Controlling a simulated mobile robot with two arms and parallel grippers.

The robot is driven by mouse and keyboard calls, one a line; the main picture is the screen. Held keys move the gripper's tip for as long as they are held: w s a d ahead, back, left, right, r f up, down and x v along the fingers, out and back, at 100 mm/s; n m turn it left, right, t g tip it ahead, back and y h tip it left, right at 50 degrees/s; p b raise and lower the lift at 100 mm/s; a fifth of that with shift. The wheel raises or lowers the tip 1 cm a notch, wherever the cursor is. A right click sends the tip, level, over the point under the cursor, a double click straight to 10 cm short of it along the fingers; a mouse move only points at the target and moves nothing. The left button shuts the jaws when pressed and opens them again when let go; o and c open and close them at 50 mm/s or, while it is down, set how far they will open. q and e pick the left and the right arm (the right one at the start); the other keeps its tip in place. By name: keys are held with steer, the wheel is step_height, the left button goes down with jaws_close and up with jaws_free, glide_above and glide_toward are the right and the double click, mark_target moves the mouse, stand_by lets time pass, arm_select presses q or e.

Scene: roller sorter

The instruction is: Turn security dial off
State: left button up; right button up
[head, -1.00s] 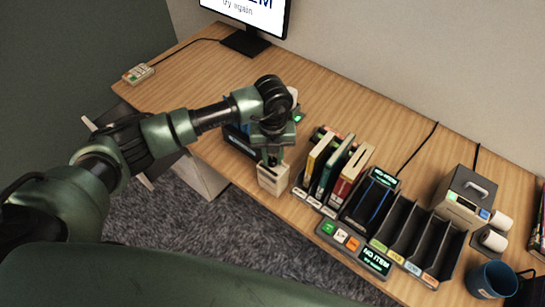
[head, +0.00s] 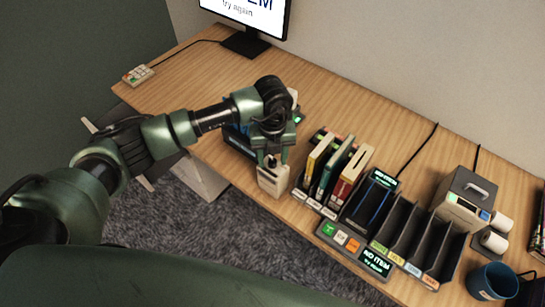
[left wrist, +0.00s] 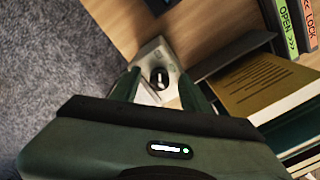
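The security dial is a small beige box (head: 273,183) at the front edge of the desk, left of the books. In the left wrist view its round black knob (left wrist: 160,77) with a pale pointer mark shows on the light box face. My left gripper (head: 273,156) points down just above the box in the head view. Its two fingers are spread apart, and in the left wrist view the gripper (left wrist: 160,92) has nothing between its fingers but the view of the knob beyond the tips. I cannot tell whether the fingers touch the knob. My right gripper is not in view.
Upright books (head: 335,170) in a rack stand close to the right of the dial. Further right are a dark slotted sorter (head: 410,230), a grey device (head: 462,195) and a blue mug (head: 490,281). A monitor (head: 245,15) stands at the back. The left desktop is mostly clear.

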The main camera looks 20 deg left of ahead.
mark_target(273, 160)
arm_select(q)
steer(key=shift+r, duration=0.1)
step_height(273, 160, up, 7)
steer(key=shift+b, duration=1.15)
steer(key=shift+r, duration=0.35)
